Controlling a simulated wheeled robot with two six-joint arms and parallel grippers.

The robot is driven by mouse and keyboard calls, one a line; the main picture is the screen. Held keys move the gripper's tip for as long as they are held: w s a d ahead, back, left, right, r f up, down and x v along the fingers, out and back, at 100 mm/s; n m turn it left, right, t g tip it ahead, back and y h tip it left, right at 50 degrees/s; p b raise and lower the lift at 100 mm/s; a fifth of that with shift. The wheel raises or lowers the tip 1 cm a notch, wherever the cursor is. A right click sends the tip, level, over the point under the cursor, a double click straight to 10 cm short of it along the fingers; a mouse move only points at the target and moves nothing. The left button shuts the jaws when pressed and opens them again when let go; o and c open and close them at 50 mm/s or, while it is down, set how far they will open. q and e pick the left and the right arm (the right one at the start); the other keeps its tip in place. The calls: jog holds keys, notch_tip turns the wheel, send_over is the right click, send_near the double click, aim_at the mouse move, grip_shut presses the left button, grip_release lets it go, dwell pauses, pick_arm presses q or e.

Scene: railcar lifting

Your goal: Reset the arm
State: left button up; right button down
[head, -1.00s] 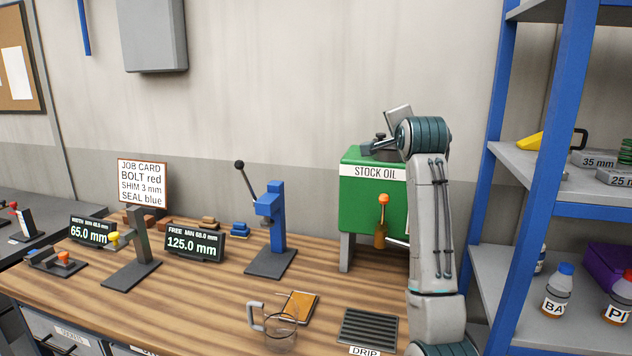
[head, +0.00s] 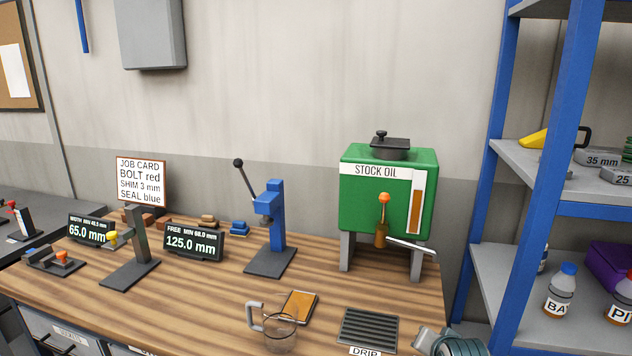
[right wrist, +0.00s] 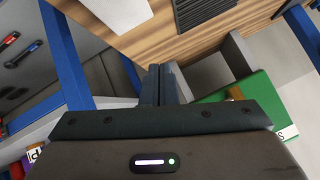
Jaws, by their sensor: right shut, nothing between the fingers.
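My right gripper (right wrist: 162,72) is shut and empty in the right wrist view, its two dark fingers together. In the head view, only part of my right arm (head: 450,341) shows at the bottom right, beside the drip grate, and its gripper cannot be made out there. My left arm and gripper are not in view.
The green stock oil tank (head: 386,187) stands on the wooden bench (head: 210,300). The drip grate (head: 368,327), a glass mug (head: 280,333) and an orange notebook (head: 300,306) are near its front. A blue arbor press (head: 273,225) stands left. Blue-framed shelves (head: 573,150) stand right.

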jog(key=s+d+f+n+g, duration=0.1)
jog(key=s+f+n+g, duration=0.2)
jog(key=s, duration=0.9)
jog(key=s+f+n+g, duration=0.15)
jog(key=s+f, duration=0.45)
jog(key=s, duration=0.6)
jog(key=s+d+f+n+g, duration=0.1)
jog(key=s+f+n+g, duration=0.2)
jog(key=s, duration=0.8)
jog(key=s+f+b+x, duration=0.1)
jog(key=s+x, duration=0.2)
jog(key=x, duration=1.4)
jog(key=s+b+x, duration=0.2)
jog(key=s+x, duration=0.2)
jog(key=x, duration=1.3)
jog(key=s+d+f+g+b, duration=0.1)
jog(key=s+f, duration=1.7)
jog(key=f, duration=0.2)
jog(key=shift+s+d+f+b, duration=0.2)
jog(key=shift+s+f+b, duration=0.1)
jog(key=shift+s+b, duration=0.1)
